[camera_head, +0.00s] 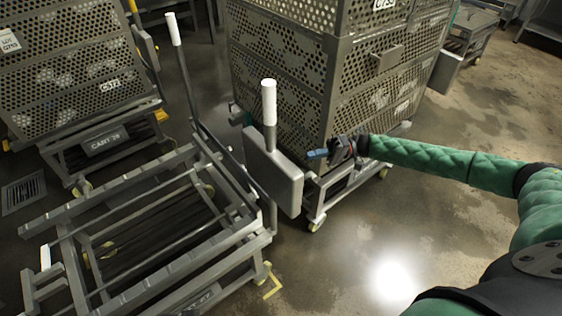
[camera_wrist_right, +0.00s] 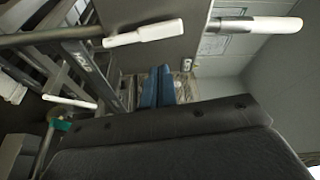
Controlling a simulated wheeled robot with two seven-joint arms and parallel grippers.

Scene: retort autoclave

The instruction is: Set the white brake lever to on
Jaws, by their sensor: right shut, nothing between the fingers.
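I cannot tell for certain which is the brake lever. My right gripper (camera_head: 316,154) has its blue fingertips together, pointing left just right of the grey box, apart from the white handle. In the right wrist view the blue fingers (camera_wrist_right: 157,88) are closed with nothing between them. White handles (camera_wrist_right: 145,33) and (camera_wrist_right: 258,25) show beyond them.
The empty rack cart (camera_head: 150,274) fills the lower left. A perforated basket (camera_head: 285,62) on a wheeled cart stands right behind my right gripper. Another basket cart (camera_head: 65,70) is at upper left. The wet floor (camera_head: 440,235) at the right is clear.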

